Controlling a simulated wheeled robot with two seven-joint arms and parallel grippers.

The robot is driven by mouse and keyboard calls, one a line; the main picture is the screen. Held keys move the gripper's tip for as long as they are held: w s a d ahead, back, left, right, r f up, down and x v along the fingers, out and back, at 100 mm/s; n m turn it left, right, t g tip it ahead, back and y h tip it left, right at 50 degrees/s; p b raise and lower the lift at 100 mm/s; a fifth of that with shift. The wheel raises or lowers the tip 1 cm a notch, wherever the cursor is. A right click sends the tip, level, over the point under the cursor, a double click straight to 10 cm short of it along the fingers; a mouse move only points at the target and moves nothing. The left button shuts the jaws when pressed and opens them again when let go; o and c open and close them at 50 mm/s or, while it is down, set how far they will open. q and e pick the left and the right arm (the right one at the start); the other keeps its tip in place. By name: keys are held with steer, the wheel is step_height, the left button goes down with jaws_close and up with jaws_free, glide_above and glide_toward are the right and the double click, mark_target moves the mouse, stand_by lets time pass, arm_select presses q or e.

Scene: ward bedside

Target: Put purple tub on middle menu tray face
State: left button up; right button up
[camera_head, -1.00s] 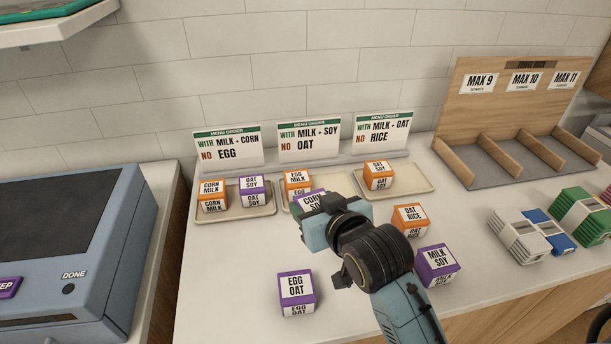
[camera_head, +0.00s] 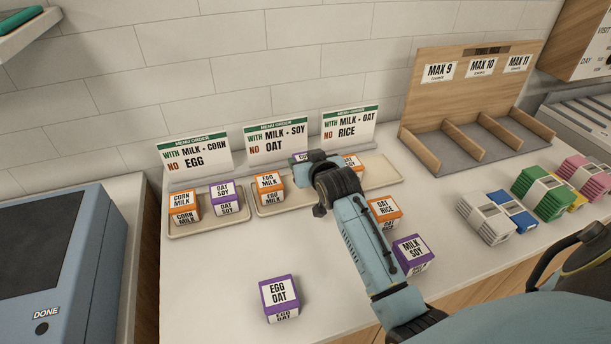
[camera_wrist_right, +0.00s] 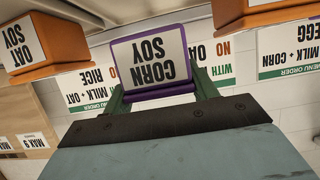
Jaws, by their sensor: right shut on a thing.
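My right gripper (camera_head: 312,166) is shut on a purple tub (camera_head: 301,157) labelled CORN SOY. The right wrist view shows this tub (camera_wrist_right: 152,60) between the two green fingers (camera_wrist_right: 165,92). In the head view it shows behind the gripper, at the right part of the middle tray (camera_head: 268,210); I cannot tell whether it touches the tray. An orange EGG MILK tub (camera_head: 270,187) stands on that tray's left part. The middle menu card (camera_head: 277,142) reads WITH MILK + SOY, NO OAT. My left gripper is not in view.
The left tray (camera_head: 207,226) holds orange CORN MILK (camera_head: 184,207) and purple OAT SOY (camera_head: 225,196). An orange tub (camera_head: 352,166) stands on the right tray (camera_head: 383,179). Loose OAT RICE (camera_head: 385,211), MILK SOY (camera_head: 412,255) and EGG OAT (camera_head: 280,297) tubs stand in front.

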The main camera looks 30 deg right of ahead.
step_height(320, 180, down, 3)
steer(key=shift+f, duration=0.2)
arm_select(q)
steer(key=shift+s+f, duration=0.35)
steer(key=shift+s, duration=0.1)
arm_select(e)
steer(key=shift+f, duration=0.2)
arm_select(q)
steer(key=shift+b, duration=0.3)
arm_select(e)
steer(key=shift+f, duration=0.15)
steer(key=o, duration=1.1)
steer(key=shift+s, duration=0.1)
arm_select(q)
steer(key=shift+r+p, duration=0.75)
arm_select(e)
steer(key=v, duration=1.2)
